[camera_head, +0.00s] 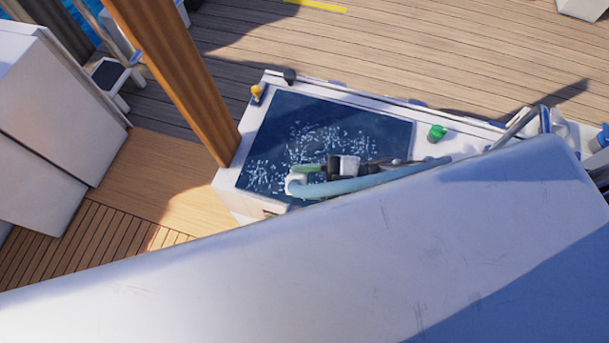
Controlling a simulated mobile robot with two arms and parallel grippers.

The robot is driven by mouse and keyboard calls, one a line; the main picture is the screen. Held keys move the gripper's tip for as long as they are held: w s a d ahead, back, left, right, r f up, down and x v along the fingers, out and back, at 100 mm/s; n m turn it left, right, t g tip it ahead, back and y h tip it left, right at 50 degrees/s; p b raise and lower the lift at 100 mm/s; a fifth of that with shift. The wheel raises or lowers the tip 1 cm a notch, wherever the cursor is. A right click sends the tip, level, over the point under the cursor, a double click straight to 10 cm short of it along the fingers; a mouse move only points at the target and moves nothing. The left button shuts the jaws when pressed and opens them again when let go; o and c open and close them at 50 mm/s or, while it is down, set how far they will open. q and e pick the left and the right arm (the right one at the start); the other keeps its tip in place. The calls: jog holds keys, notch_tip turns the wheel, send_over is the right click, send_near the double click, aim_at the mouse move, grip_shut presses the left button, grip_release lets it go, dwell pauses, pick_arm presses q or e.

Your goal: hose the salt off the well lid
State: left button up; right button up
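The well lid (385,128) is a dark blue panel set in a white surround. Pale specks and streaks, which look like salt, lie over its middle and left; its upper right is mostly clear. My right gripper (328,167), dark with a light block, comes in from the right above the lid's lower part. It appears shut on a green hose nozzle (308,168); its fingers are small and partly hidden. A light blue hose (380,181) runs from a white fitting beside the nozzle towards the right. No water jet shows. My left gripper is not in view.
A large white surface (330,260) fills the foreground and hides the lid's lower right corner. A brown wooden post (180,75) stands left of the lid. A yellow fitting (257,93) and a green one (437,132) sit on the surround. Open planked deck (430,50) lies beyond.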

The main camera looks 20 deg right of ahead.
jog(key=shift+r+p, duration=2.2)
jog(key=shift+r, duration=0.3)
jog(key=shift+a, duration=0.1)
